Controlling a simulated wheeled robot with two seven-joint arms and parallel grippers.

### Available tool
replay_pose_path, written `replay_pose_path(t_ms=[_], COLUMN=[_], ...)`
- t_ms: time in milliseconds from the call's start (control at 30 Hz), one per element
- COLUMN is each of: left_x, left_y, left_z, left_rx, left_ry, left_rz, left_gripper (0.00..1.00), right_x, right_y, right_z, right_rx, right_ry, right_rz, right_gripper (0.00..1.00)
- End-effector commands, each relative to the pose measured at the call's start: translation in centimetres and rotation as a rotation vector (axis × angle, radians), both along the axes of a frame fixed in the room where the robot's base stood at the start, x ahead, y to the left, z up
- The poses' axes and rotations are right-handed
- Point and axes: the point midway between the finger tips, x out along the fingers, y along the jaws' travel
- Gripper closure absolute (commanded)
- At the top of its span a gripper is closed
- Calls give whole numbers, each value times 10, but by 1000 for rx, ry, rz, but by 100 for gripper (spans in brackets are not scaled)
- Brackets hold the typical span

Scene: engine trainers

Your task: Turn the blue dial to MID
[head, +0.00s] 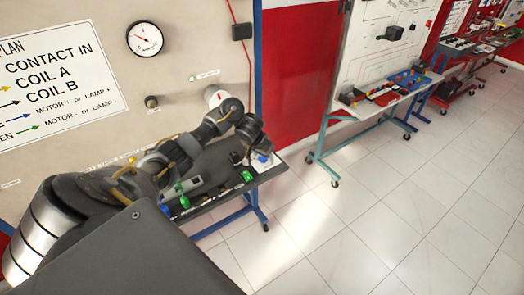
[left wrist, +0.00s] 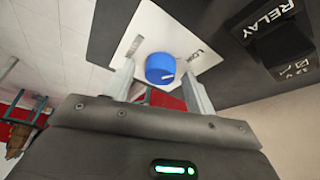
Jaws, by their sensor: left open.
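The blue dial (head: 263,159) sits on a white plate at the right end of the dark bench panel in the head view. In the left wrist view the blue dial (left wrist: 160,67) shows on its white plate (left wrist: 150,22), with a short white mark on its lower right side. My left gripper (head: 254,143) is just above the dial in the head view. In the left wrist view its open fingers (left wrist: 158,77) stand on either side of the dial, with gaps visible. My right gripper is out of view.
A black RELAY block (left wrist: 278,40) is at the right in the left wrist view. Green parts (head: 247,176) stand on the panel left of the dial. The board with a gauge (head: 145,38) rises behind. Another bench (head: 390,95) stands farther right; open tiled floor lies between.

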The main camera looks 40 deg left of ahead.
Motion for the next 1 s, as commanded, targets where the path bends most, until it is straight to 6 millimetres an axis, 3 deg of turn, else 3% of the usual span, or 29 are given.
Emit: replay_pose_path(t_ms=[67, 400, 733, 1000], left_x=[0, 0, -1, -1], left_y=[0, 0, 1, 3], left_z=[0, 0, 1, 2], left_rx=[0, 0, -1, 1], left_ry=[0, 0, 0, 0], left_rz=[0, 1, -47, -226], left_gripper=[45, 88, 89, 89], right_x=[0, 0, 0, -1], right_y=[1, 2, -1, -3], right_z=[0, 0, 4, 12], right_rx=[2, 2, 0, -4], right_ry=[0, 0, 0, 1], right_rz=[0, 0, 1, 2], right_gripper=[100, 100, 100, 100])
